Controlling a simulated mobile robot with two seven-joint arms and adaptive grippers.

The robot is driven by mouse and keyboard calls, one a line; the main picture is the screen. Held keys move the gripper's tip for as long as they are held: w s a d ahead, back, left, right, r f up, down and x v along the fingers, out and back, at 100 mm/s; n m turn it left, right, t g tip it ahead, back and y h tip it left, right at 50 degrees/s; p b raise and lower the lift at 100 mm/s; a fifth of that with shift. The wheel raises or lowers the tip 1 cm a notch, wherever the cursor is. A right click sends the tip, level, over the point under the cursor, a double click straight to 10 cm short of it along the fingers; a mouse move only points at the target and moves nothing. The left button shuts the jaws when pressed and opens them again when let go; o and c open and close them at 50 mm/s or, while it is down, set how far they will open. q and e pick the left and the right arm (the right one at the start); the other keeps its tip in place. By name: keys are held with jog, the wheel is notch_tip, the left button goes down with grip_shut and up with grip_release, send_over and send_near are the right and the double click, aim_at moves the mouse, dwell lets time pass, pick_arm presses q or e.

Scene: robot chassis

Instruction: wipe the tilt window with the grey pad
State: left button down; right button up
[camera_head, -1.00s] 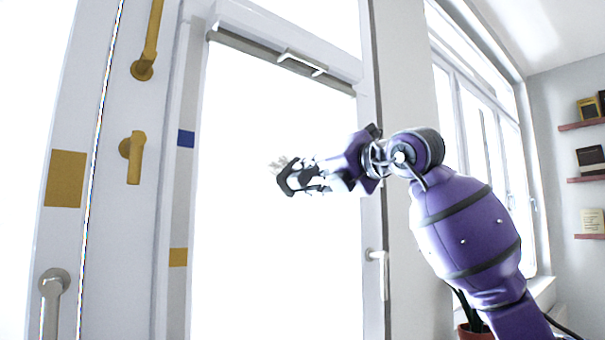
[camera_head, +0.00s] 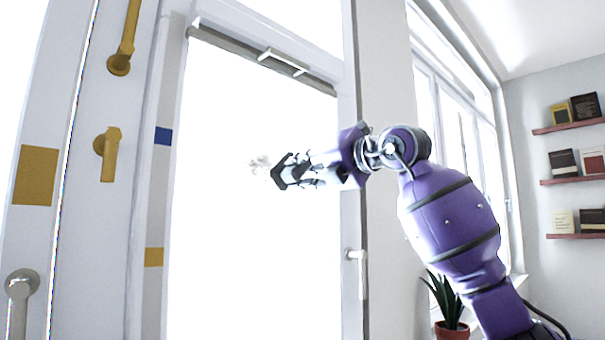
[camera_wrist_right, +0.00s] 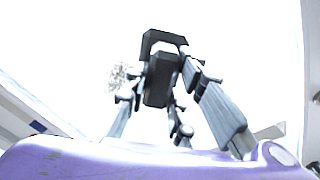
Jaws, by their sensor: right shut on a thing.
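The tilt window (camera_head: 350,215) fills the middle of the head view, its bright pane (camera_head: 250,250) in a white frame. My right gripper (camera_head: 303,171) is in front of the pane, reaching in from the right. In the right wrist view, its fingers (camera_wrist_right: 168,75) are shut on a dark block, which I take as the grey pad (camera_wrist_right: 158,82). A pale, speckled smudge (camera_head: 258,164) shows just left of the gripper tip; it also shows in the wrist view (camera_wrist_right: 122,78). I cannot tell whether the pad touches the glass. My left gripper is not in view.
A white handle (camera_head: 357,262) is on the window's right frame, and a white pull (camera_head: 283,62) is at the top. Brass handles (camera_head: 108,153) are on the left frame. A potted plant (camera_head: 447,300) and wall shelves (camera_head: 573,181) are at right.

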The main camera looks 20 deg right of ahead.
jog(key=shift+s+a, duration=2.05)
jog(key=shift+a, duration=3.6)
jog(key=shift+w+d+r, duration=0.25)
jog(key=shift+w+d, duration=0.45)
jog(key=shift+d, duration=1.2)
jog(key=shift+w+d+r, duration=0.2)
jog(key=shift+w+d, duration=0.5)
jog(key=shift+d, duration=1.25)
jog(key=shift+w+d+r, duration=0.25)
jog(key=shift+w+d, duration=0.45)
jog(key=shift+d, duration=1.2)
jog(key=shift+s, duration=0.15)
jog(key=shift+v, duration=2.95)
jog(key=v, duration=0.3)
jog(key=shift+r, duration=0.1)
